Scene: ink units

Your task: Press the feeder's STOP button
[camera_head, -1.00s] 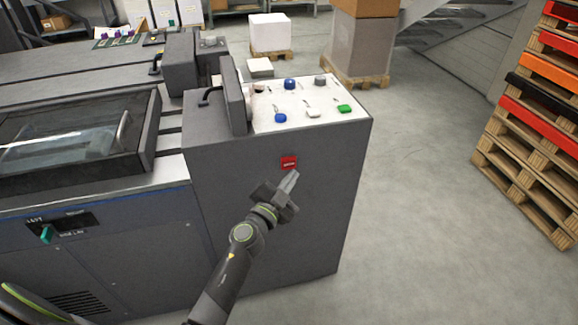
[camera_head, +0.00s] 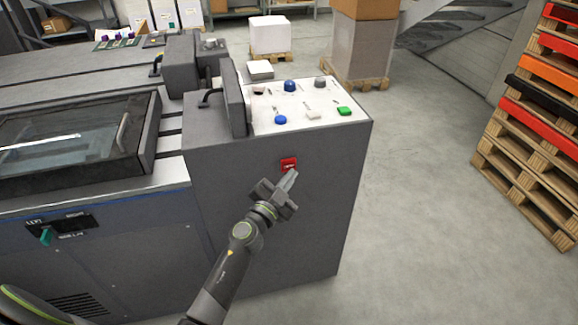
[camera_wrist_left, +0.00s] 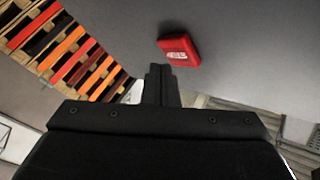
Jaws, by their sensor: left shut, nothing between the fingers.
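The red STOP button (camera_head: 288,163) sits on the grey front face of the feeder cabinet (camera_head: 225,190), below its white top panel. My left gripper (camera_head: 293,173) is shut and empty. Its fingertips are just below and right of the red button in the head view and cover a little of its lower edge; whether they touch it I cannot tell. In the left wrist view the red button (camera_wrist_left: 178,50) shows whole, with pale lettering, above and right of the shut fingers (camera_wrist_left: 160,75). My right gripper is not in view.
The white top panel (camera_head: 300,105) carries blue, green, grey and white buttons. A teal switch (camera_head: 46,236) is on the machine's front at the left. Stacked pallets (camera_head: 535,150) stand at the far right. The floor (camera_head: 430,200) between is clear.

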